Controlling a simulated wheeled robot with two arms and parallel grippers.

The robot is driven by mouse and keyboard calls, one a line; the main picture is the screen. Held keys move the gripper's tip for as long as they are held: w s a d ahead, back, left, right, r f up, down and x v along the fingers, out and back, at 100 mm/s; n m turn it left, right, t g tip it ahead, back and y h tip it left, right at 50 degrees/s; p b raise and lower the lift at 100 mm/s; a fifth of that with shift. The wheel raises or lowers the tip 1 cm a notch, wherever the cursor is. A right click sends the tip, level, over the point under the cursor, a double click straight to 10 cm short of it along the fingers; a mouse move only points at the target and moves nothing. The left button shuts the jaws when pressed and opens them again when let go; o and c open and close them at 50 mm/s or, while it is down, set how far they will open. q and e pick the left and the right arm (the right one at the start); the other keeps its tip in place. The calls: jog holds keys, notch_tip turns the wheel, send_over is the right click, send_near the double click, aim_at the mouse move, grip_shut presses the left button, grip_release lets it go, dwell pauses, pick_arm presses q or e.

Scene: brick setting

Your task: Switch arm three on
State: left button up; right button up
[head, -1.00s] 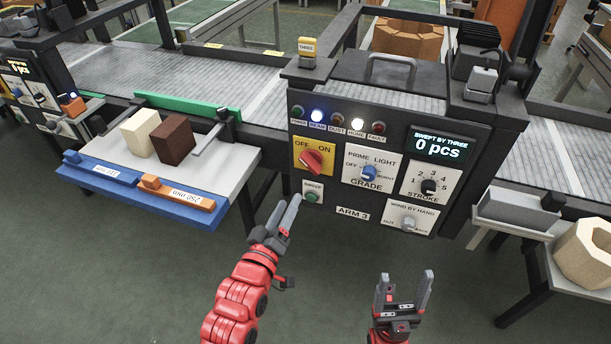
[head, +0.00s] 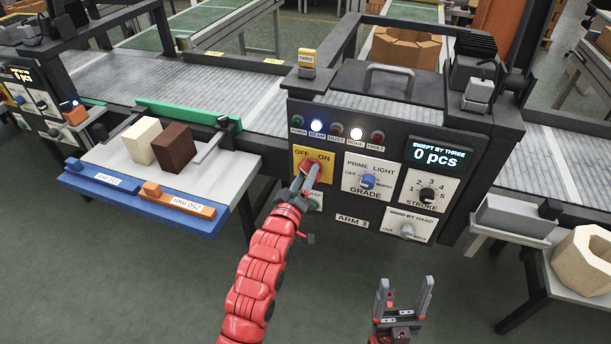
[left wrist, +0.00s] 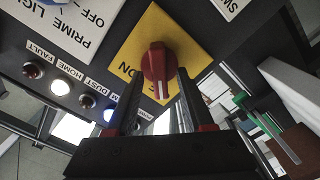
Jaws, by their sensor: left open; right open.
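The ARM 3 panel (head: 375,190) carries a yellow OFF/ON plate (head: 326,174) with a red rotary knob (head: 311,170). My left gripper (head: 304,178) is at this knob and partly hides it in the head view. In the left wrist view, the red knob (left wrist: 157,66) lies ahead between the two open fingers of my left gripper (left wrist: 158,105), its white mark pointing down in the picture. I cannot tell whether the fingers touch the knob. My right gripper (head: 405,296) is open and empty, low in front of the panel.
The GRADE knob (head: 368,181), STROKE knob (head: 428,195) and WIND BY HAND knob (head: 407,230) sit to the right. A green button below the yellow plate is partly hidden. A tray table (head: 232,190) with cream and brown blocks stands at left. The BEAM and HOME lamps are lit.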

pick_arm(q)
grip_shut()
dwell(0.4)
jog(key=m+b, duration=0.2)
jog(key=m, duration=0.4)
jog(key=m+b, duration=0.2)
jog(key=m, duration=0.4)
jog(key=m+b, duration=0.2)
jog(key=m, duration=0.3)
jog(key=shift+s+d+m, duration=0.15)
jog(key=shift+d+m, duration=0.25)
dwell(0.4)
